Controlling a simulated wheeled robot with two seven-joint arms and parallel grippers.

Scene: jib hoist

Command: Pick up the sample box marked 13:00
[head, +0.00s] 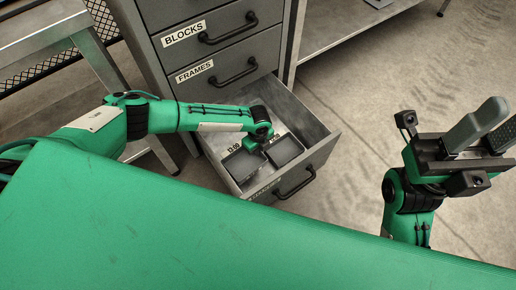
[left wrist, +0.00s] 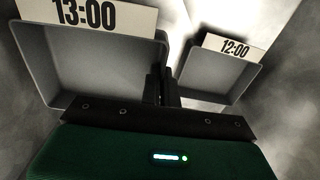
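The sample box marked 13:00 (head: 241,167) is an open grey tray in the pulled-out bottom drawer. In the left wrist view the same box (left wrist: 100,72) fills the left side, with its white 13:00 card at its far edge. My left gripper (head: 256,143) reaches down into the drawer; its fingertips are hidden in the head view. In the left wrist view its dark fingers (left wrist: 163,88) are close together at the box's right wall, seemingly one on each side of it. My right gripper (head: 486,118) is open and empty, away at the right.
A similar box marked 12:00 (head: 284,151) sits just right of the 13:00 box, with a narrow gap between. The drawer (head: 322,150) walls surround both. Shut drawers marked FRAMES (head: 228,75) and BLOCKS (head: 215,35) are above. Open floor lies right of the cabinet.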

